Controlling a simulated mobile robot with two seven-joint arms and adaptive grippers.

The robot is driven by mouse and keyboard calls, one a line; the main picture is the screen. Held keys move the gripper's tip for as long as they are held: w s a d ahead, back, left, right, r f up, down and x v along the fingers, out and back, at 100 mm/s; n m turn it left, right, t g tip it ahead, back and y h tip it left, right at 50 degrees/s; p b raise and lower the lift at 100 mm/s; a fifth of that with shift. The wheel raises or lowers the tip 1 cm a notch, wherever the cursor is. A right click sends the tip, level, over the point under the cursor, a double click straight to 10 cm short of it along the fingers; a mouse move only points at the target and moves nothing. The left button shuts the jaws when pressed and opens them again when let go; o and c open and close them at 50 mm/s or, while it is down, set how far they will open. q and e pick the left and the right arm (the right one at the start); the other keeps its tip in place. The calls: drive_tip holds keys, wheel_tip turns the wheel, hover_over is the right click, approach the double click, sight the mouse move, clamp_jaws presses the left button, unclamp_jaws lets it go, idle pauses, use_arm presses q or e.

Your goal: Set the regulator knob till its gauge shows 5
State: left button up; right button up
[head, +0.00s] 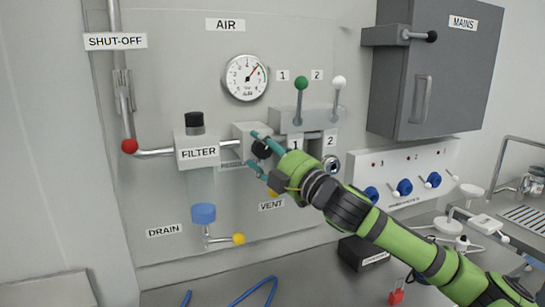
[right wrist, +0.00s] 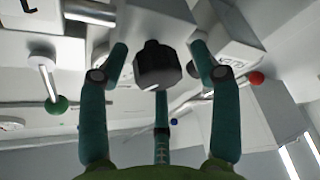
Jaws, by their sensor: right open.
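The regulator is a white box (head: 243,131) on the wall panel, with a black knob (head: 261,149) on its front. The knob also shows in the right wrist view (right wrist: 157,66), faceted and dark. My right gripper (head: 257,153) is open, its teal fingers spread around the knob. In the right wrist view, one finger is left of the knob, one right, and one below; gaps show and I see no clear grip. The round gauge (head: 245,78) is above the regulator. My left gripper is not in view.
The filter (head: 197,152) stands left of the regulator, and the red shut-off handle (head: 129,146) farther left. Green (head: 301,83) and white (head: 339,82) lever knobs rise at the upper right. The yellow vent handle (head: 273,193) is close below my gripper.

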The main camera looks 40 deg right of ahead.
drive_tip(key=shift+s+d+f, duration=0.1)
drive_tip(key=shift+s+f, duration=0.2)
drive_tip(key=shift+s, duration=0.35)
drive_tip(key=a+v, duration=0.1)
drive_tip(key=v, duration=0.9)
drive_tip(key=shift+s+d, duration=0.3)
drive_tip(key=shift+s, duration=0.05)
